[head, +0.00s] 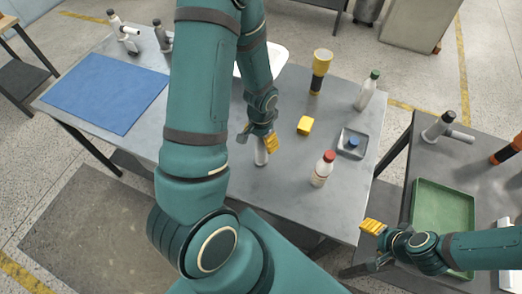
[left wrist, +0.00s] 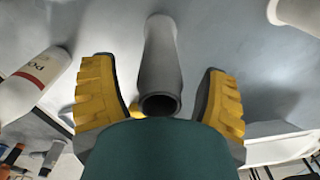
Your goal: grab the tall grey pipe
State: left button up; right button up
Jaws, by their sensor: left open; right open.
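A grey pipe (head: 261,157) stands on the grey table, partly hidden in the head view by my left gripper (head: 259,140). In the left wrist view the pipe (left wrist: 160,62) shows its dark open end towards the camera. The yellow fingers of my left gripper (left wrist: 159,100) are open, one on each side of the pipe, with visible gaps between. I cannot tell exactly how far down the pipe they reach. My right gripper (head: 372,246) is open and empty beside the table's right front corner, near the second table.
A blue mat (head: 105,92) lies left. A green tray (head: 443,215) is on the right table.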

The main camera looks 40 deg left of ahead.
pick_arm(q)
grip_shut()
jog(key=shift+r, duration=0.1)
